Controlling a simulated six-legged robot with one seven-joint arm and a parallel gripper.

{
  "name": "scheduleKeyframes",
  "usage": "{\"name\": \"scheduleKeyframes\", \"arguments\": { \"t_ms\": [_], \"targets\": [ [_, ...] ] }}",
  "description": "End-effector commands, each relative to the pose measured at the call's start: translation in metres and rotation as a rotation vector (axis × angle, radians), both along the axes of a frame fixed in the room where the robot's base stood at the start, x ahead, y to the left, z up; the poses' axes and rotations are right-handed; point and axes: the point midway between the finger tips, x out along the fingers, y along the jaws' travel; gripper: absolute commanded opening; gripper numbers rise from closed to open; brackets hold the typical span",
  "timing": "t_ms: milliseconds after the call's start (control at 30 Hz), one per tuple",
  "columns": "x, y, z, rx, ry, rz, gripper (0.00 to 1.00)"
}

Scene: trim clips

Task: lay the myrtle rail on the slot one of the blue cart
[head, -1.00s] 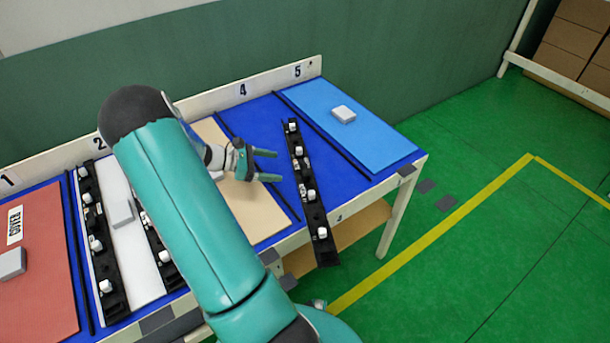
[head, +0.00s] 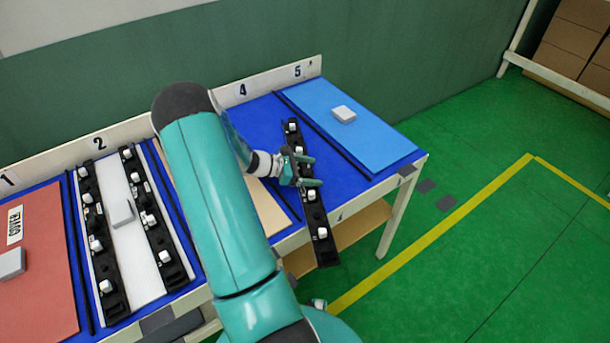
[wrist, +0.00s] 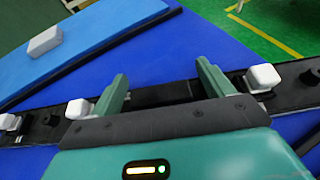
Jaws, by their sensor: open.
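A long black rail (head: 326,256) with several white clips lies on the dark blue bay under number 4, its near end sticking out over the table's front edge. No label marks it as myrtle. My gripper (head: 317,170) is open at the middle of this rail. In the wrist view the two fingers of my gripper (wrist: 162,71) stand apart along the black rail (wrist: 165,95), between white clips; I cannot tell whether they touch it. The fingers and palm hide part of the rail. I see no cart that I can identify as the blue cart.
Two similar black rails (head: 119,296) (head: 170,262) lie on the white panel at number 2. A red panel (head: 45,290) is at the left and a light blue panel (head: 375,137) with a grey block is at number 5.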

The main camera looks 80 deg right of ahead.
Motion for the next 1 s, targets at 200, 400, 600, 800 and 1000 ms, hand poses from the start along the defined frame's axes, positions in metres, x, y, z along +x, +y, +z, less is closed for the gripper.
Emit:
{"name": "scheduleKeyframes", "arguments": {
  "t_ms": [200,400,600,800,1000],
  "targets": [
    [-0.001,-0.001,0.0,0.0,0.0,0.001,0.8],
    [-0.001,-0.001,0.0,-0.001,0.0,0.0,0.43],
    [-0.001,-0.001,0.0,-0.001,0.0,0.0,0.18],
    [-0.001,-0.001,0.002,-0.002,0.0,0.0,0.18],
    [0.0,-0.001,0.017,-0.004,-0.002,-0.001,0.18]
  ]
}}
